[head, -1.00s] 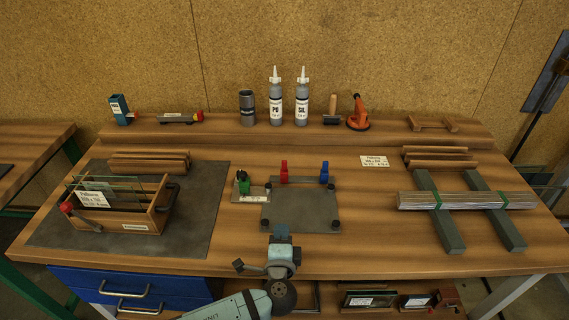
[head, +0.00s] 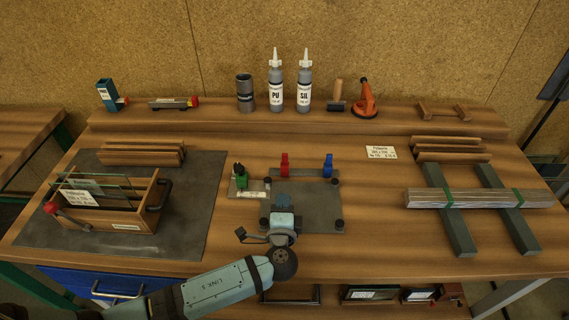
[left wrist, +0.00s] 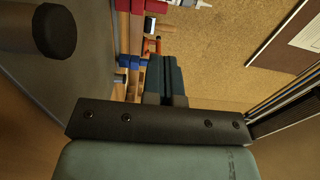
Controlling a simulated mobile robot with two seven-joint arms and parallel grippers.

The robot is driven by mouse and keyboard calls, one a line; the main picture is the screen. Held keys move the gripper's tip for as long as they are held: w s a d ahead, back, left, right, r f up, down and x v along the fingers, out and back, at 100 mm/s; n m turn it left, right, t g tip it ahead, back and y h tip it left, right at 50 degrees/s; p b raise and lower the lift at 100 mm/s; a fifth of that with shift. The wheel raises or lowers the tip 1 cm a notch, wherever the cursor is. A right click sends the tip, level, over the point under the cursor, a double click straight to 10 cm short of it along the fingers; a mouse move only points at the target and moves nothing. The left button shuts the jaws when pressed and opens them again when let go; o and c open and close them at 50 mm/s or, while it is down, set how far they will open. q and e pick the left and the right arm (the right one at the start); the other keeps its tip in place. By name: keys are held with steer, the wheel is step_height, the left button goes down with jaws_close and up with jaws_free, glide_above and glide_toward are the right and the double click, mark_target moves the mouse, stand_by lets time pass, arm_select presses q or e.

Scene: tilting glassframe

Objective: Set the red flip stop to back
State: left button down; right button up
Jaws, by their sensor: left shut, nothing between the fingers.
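The red flip stop (head: 284,165) stands upright on the rail at the back edge of a grey plate (head: 318,205). The blue flip stop (head: 327,166) stands upright to its right on the same rail. In the left wrist view, which is turned sideways, red parts show at the top edge (left wrist: 150,5) and blue parts (left wrist: 130,61) lower down. My left gripper (head: 284,196) is over the front part of the plate, short of the red stop and touching neither stop. Its fingers (left wrist: 166,75) are shut and empty. My right gripper is not in view.
A green-topped device (head: 239,177) stands left of the plate. Black knobs (head: 338,225) sit at the plate's corners. A wooden glass rack (head: 105,207) is at left, strips on dark bars (head: 460,235) at right. Bottles (head: 276,88) stand behind.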

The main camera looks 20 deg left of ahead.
mark_target(285, 158)
arm_select(q)
steer(key=p+x, duration=0.2)
steer(key=x, duration=1)
steer(key=shift+w, duration=0.15)
steer(key=shift+w+a+p, duration=0.25)
steer(key=shift+w+p, duration=0.1)
steer(key=shift+w, duration=0.2)
steer(key=shift+w, duration=0.1)
